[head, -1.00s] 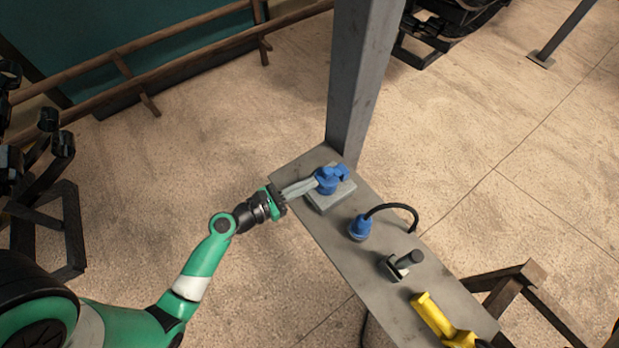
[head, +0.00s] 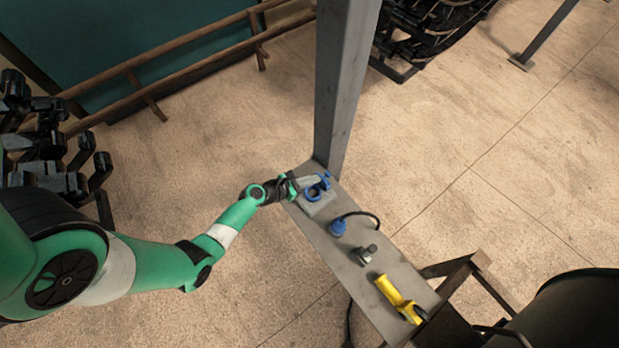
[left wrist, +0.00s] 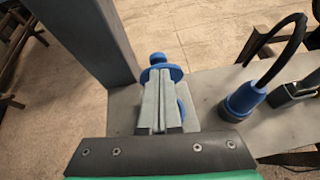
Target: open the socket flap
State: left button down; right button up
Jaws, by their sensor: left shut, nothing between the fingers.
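The blue socket (head: 313,195) sits on a grey box (head: 318,208) at the far end of the narrow grey bench. Its round opening shows in the head view. The blue flap (head: 325,179) stands up at the far side of the opening. In the left wrist view the flap (left wrist: 175,73) is a blue disc with a knob beyond my fingertips, and the fingers hide much of the socket. My left gripper (head: 316,180) is shut and empty, its fingertips close against the flap; I cannot tell whether they touch. My right gripper is not in view.
A blue plug (head: 338,227) with a black cable stands beside the socket. Farther along the bench are a grey part with a dark handle (head: 364,255) and a yellow tool (head: 397,298). A grey post (head: 343,90) rises at the bench's far end.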

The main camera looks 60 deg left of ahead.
pick_arm(q)
jog(key=w, duration=0.1)
jog(key=w+r, duration=0.1)
jog(key=w+p, duration=0.1)
jog(key=shift+w+a+r, duration=0.1)
jog(key=shift+a+r, duration=0.1)
jog(key=shift+a, duration=0.2)
jog(key=shift+w+a, duration=0.15)
jog(key=shift+w, duration=0.6)
jog(key=shift+w+a+f+b, duration=0.15)
jog(key=shift+w+b, duration=0.1)
jog(key=shift+w, duration=0.45)
jog(key=shift+w+a+f+b, duration=0.1)
jog(key=shift+w+a+b, duration=0.1)
jog(key=shift+w, duration=0.5)
jog(key=shift+r, duration=0.1)
notch_tip(320, 180, up, 9)
jog(key=p, duration=0.9)
send_over(320, 175)
jog(key=w+a, duration=0.1)
jog(key=w, duration=0.2)
notch_tip(320, 175, up, 6)
jog(key=w+a+b, duration=0.1)
jog(key=shift+w, duration=0.35)
